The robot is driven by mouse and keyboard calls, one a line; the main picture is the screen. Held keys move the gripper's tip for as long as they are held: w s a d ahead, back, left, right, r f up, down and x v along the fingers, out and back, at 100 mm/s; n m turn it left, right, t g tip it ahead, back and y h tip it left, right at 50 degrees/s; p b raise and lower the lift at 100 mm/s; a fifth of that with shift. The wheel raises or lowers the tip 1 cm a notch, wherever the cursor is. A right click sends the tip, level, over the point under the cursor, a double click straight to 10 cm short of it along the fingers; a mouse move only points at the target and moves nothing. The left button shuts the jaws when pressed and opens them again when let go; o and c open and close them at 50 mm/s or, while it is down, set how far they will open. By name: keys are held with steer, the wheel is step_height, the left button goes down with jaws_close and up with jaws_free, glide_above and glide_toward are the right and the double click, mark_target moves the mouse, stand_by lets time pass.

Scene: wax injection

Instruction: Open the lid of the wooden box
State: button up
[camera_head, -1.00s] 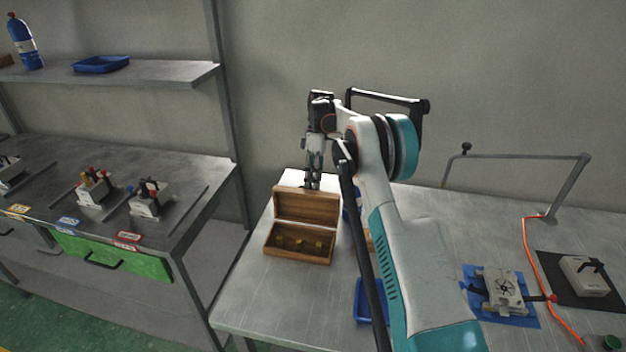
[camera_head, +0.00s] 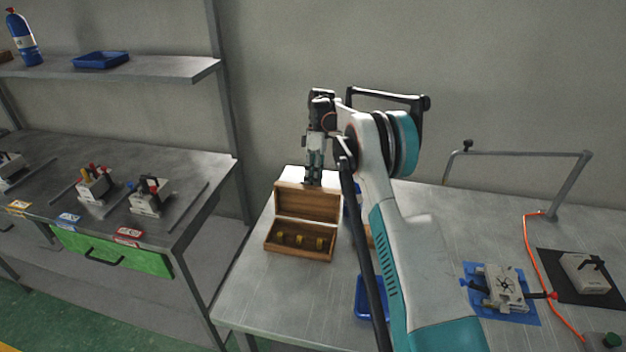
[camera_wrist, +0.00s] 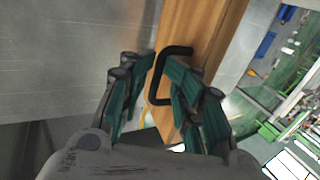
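The wooden box (camera_head: 298,253) stands on the grey table with its lid (camera_head: 309,203) raised, tilted up at the back. Several small yellowish pieces (camera_head: 300,240) sit inside it. My gripper (camera_head: 313,182) is at the lid's top edge, pointing down, behind the box. In the wrist view, the lid (camera_wrist: 205,35) carries a black U-shaped handle (camera_wrist: 158,80). My gripper's two green fingertips (camera_wrist: 159,66) close in on either side of the handle's bar, one of them inside its loop. The handle is hidden in the head view.
A blue tray (camera_head: 369,298) lies right of the box, partly behind my arm. A white device on a blue mat (camera_head: 514,315) and an orange cable (camera_head: 534,258) are further right. A workbench with a green drawer (camera_head: 112,254) stands left. The table left of the box is clear.

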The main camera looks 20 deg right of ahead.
steer(key=v, duration=0.7)
steer(key=shift+w+r, duration=0.15)
